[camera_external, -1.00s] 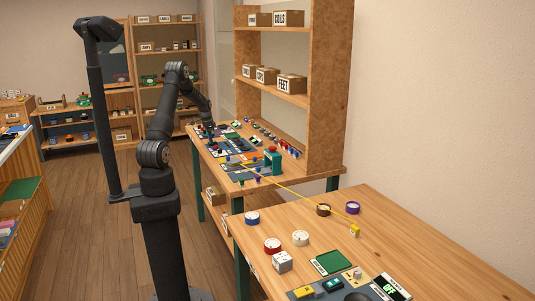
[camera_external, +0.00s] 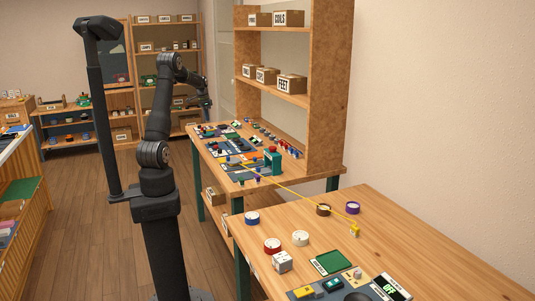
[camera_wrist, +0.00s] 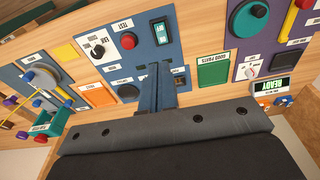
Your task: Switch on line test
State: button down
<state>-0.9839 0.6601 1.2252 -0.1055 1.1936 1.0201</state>
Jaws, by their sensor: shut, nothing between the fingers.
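My gripper (camera_wrist: 160,85) is shut and empty in the wrist view, its two fingers together over a blue panel (camera_wrist: 120,60). The fingers hide part of this panel. A small dark switch (camera_wrist: 180,82) is just right of the fingers. The small labels are hard to read, so I cannot tell which control is the line test. In the external view my gripper (camera_external: 207,107) is above the far end of the bench.
A lit READY display (camera_wrist: 272,86) is near the right edge. A teal frame (camera_external: 273,161) stands on the bench (camera_external: 305,169), beside the tall shelf (camera_external: 328,90).

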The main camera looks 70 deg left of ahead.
aim_at(213, 142)
jog(key=shift+w+r+t, duration=0.15)
jog(key=shift+t, duration=0.25)
jog(key=w+f, duration=0.1)
jog(key=f, duration=0.8)
jog(key=w+f, duration=0.1)
jog(key=f, duration=0.3)
jog(key=shift+w+f, duration=0.35)
jog(key=shift+f, duration=0.05)
